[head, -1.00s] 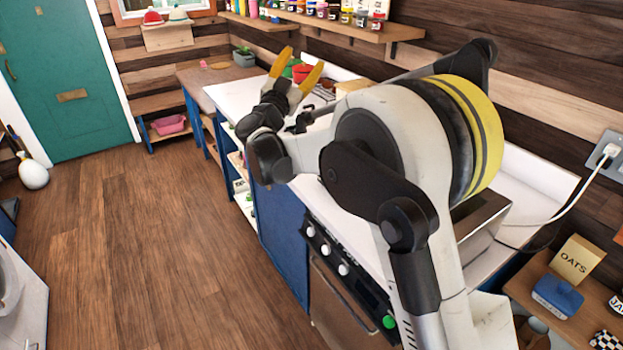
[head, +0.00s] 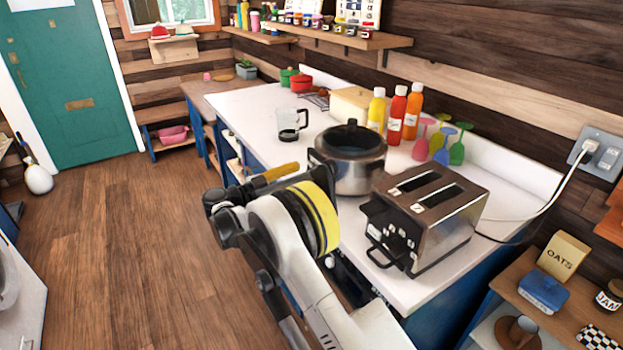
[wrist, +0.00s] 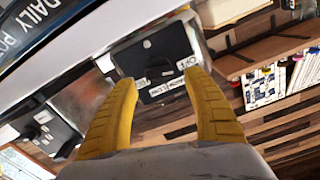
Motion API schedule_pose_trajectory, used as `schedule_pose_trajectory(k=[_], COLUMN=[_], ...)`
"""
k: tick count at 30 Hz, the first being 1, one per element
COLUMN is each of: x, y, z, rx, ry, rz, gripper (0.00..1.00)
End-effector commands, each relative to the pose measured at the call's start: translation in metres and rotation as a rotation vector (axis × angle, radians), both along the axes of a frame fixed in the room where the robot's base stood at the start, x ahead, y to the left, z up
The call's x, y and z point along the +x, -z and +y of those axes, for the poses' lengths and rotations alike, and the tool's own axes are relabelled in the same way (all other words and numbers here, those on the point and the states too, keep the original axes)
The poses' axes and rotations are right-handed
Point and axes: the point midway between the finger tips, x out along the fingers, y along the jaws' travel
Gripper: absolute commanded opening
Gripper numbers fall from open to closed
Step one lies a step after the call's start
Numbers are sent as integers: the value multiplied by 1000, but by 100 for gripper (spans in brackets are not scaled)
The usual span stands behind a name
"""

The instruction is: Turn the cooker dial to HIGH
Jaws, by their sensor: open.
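The cooker (head: 345,178) is a round steel pot with a black lid and stands on the white counter in the head view. In the wrist view its black front panel (wrist: 148,56) carries white labels, with OFF and LOW partly readable, and a dark dial (wrist: 160,72) that is hard to make out. My gripper (head: 284,170) is at the counter's front edge, left of the cooker, with one yellow finger clearly showing. In the wrist view my gripper (wrist: 158,80) is open, with its fingers apart on either side of the panel. Contact cannot be told.
A steel toaster (head: 428,215) stands right of the cooker, close to my arm. A clear jug (head: 290,124) is behind and left of it. Bottles (head: 397,115) and coloured goblets (head: 440,140) stand behind. The floor (head: 130,240) at left is clear.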

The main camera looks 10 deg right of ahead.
Motion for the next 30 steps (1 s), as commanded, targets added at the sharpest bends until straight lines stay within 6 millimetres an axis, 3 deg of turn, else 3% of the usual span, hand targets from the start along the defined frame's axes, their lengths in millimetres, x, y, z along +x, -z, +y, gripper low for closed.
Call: schedule_pose_trajectory(k=[6,17,22,23,30], x=[9,11,11,11,11], y=[1,-1,-1,-1,-1], z=[-29,-34,-34,-34,-34], rx=[0,0,0,0,-1], ry=[1,-2,-2,-2,-1], rz=[-1,-1,-1,-1,-2], gripper=[59,59,12,6,6])
